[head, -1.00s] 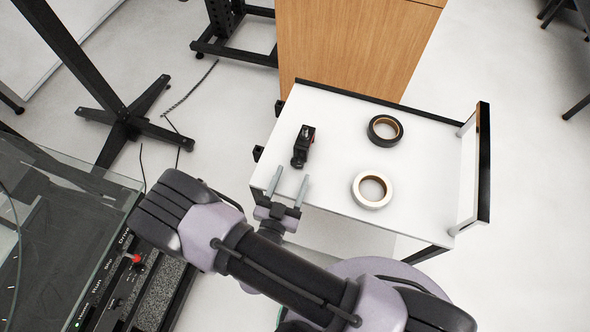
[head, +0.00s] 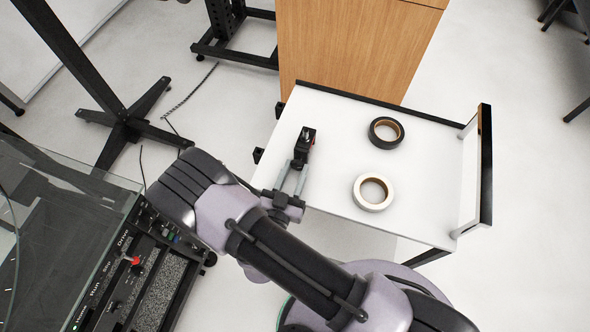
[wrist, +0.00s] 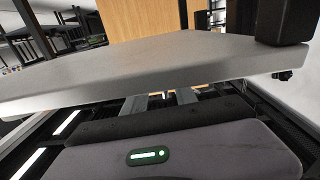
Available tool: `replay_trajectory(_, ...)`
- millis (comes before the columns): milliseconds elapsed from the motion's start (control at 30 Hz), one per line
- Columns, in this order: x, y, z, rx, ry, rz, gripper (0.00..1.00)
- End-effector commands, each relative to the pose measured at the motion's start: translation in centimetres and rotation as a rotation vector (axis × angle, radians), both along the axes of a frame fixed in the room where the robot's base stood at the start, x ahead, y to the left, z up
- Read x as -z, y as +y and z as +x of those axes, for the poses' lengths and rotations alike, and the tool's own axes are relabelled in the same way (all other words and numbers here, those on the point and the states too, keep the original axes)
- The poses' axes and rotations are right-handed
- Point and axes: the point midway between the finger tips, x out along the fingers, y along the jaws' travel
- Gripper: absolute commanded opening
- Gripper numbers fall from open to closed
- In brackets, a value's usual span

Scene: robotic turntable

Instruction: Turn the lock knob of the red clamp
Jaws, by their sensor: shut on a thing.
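The clamp (head: 305,141) is a small, mostly black device with a bit of red, on the left part of the white cart top in the head view. Its dark rounded knob end (head: 299,160) faces my gripper. My gripper (head: 294,169) reaches in over the cart's front edge, its two grey fingers on either side of the knob end and shut on it. The fingertips partly hide the knob. In the wrist view my fingers (wrist: 160,101) show only in part below a pale slab, and the clamp cannot be seen.
A black tape roll (head: 386,133) and a white tape roll (head: 373,192) lie on the cart top (head: 345,125) right of the clamp. A wooden cabinet (head: 355,45) stands behind. A glass-topped machine (head: 60,220) is at left.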

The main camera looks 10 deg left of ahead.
Motion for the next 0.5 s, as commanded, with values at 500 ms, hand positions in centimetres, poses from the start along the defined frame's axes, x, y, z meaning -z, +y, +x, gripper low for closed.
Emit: replay_trajectory(500, 0.04, 0.05, -0.02, 0.000, 0.029, -0.299, 0.00)
